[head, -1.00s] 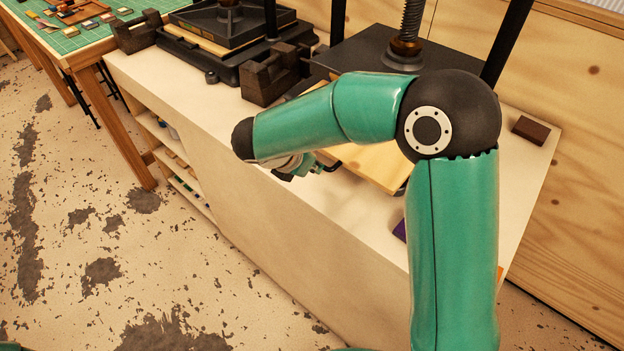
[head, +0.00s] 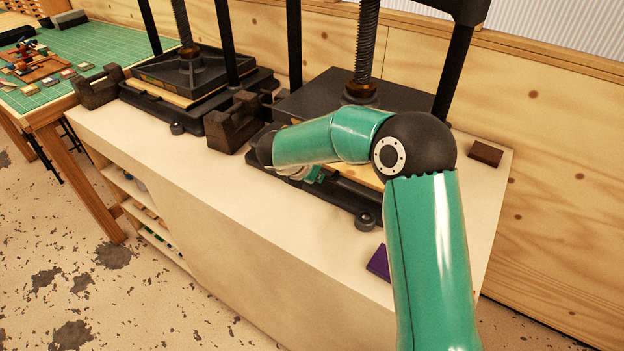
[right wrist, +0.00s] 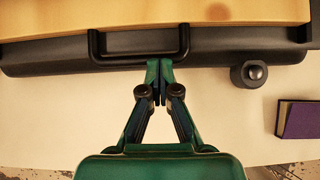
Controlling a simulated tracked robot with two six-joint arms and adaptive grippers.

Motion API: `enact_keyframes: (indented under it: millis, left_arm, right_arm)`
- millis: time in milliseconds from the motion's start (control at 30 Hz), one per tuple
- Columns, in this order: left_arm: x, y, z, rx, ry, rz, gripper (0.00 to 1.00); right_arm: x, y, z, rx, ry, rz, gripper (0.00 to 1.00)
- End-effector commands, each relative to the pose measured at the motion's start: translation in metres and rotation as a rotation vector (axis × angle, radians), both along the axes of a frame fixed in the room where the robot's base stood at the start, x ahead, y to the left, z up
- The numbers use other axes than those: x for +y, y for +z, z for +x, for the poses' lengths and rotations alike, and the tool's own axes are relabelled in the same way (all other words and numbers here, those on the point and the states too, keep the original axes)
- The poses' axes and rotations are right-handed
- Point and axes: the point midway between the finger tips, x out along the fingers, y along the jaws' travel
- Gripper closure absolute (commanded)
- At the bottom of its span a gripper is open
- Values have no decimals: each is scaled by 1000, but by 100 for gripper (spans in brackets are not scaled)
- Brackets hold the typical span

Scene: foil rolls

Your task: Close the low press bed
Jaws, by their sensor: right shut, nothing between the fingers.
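The nearer black press stands on the bench; its flat plate (head: 320,100) hangs under a screw. Its bed, topped by a pale wood board (head: 366,175), lies under the plate, mostly hidden by my right arm in the head view. In the right wrist view the board (right wrist: 160,14) fills the top, with a black bar handle (right wrist: 140,58) at the bed's front. My right gripper (right wrist: 158,68) is shut and empty, its fingertips at the handle's front bar, seemingly touching it. In the head view the gripper (head: 315,175) is partly hidden by my arm. My left gripper is out of view.
The press base has a round foot (head: 366,221). A second press (head: 195,72) and a dark notched block (head: 235,122) stand left. The bench front-left is clear.

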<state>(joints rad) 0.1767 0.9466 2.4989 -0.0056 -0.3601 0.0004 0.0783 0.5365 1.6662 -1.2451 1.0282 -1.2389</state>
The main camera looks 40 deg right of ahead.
Motion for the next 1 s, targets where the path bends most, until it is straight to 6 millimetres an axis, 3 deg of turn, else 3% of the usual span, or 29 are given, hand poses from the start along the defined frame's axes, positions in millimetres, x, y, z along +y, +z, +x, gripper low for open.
enact_keyframes:
  millis: [333,600,1000]
  left_arm:
    - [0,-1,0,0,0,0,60]
    - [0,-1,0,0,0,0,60]
    - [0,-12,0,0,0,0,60]
  right_arm:
    - [2,1,-2,1,-3,-4,100]
    - [41,9,-10,0,4,-3,100]
    - [89,72,-25,-4,3,-2,100]
